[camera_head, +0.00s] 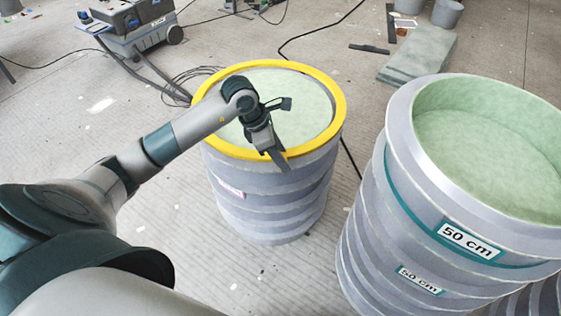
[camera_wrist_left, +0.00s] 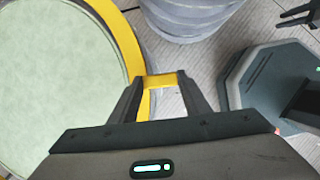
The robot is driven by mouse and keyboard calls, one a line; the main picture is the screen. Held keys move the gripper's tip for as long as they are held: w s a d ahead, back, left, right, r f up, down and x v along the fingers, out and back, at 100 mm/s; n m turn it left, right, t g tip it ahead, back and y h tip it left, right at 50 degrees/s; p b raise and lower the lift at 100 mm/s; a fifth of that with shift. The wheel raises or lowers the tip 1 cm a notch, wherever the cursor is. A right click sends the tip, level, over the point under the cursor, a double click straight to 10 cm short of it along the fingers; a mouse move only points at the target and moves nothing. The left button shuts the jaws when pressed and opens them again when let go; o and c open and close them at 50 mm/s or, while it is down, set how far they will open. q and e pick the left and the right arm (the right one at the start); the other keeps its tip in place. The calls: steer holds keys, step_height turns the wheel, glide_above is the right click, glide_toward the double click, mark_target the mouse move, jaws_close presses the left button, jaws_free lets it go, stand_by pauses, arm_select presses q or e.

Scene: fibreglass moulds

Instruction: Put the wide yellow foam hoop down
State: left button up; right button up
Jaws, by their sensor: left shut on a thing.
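The wide yellow foam hoop (camera_head: 337,95) is at the top of the nearer-left grey ribbed mould (camera_head: 265,205), ringing its pale green top (camera_head: 300,110). Whether it rests on the rim or hangs just above it, I cannot tell. My left gripper (camera_head: 278,157) is shut on the hoop's near side. In the left wrist view the hoop (camera_wrist_left: 128,45) curves past the green top, and a piece of it sits between the fingers of my left gripper (camera_wrist_left: 164,88). A dark forked part at that view's top right edge may be my right gripper (camera_wrist_left: 298,15); its jaws are unclear.
A larger mould (camera_head: 440,215) with "50 cm" labels and a pale green inside stands close on the right. A grey machine on wheels (camera_head: 130,25) stands at the back left, with cables on the floor. A flat green-grey slab (camera_head: 418,57) lies at the back right.

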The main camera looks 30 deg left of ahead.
arm_select(q)
steer(key=shift+f, duration=0.1)
step_height(320, 180, down, 3)
steer(key=shift+r, duration=0.15)
steer(key=shift+f, duration=0.4)
arm_select(e)
steer(key=shift+s+d+f, duration=0.1)
steer(key=shift+s+f, duration=0.3)
steer(key=shift+f, duration=0.1)
arm_select(q)
steer(key=o, duration=1)
steer(key=shift+o, duration=0.2)
arm_select(e)
steer(key=shift+w+r, duration=0.15)
steer(key=shift+w, duration=0.05)
steer(key=shift+w+r, duration=0.1)
arm_select(q)
steer(key=shift+r, duration=0.15)
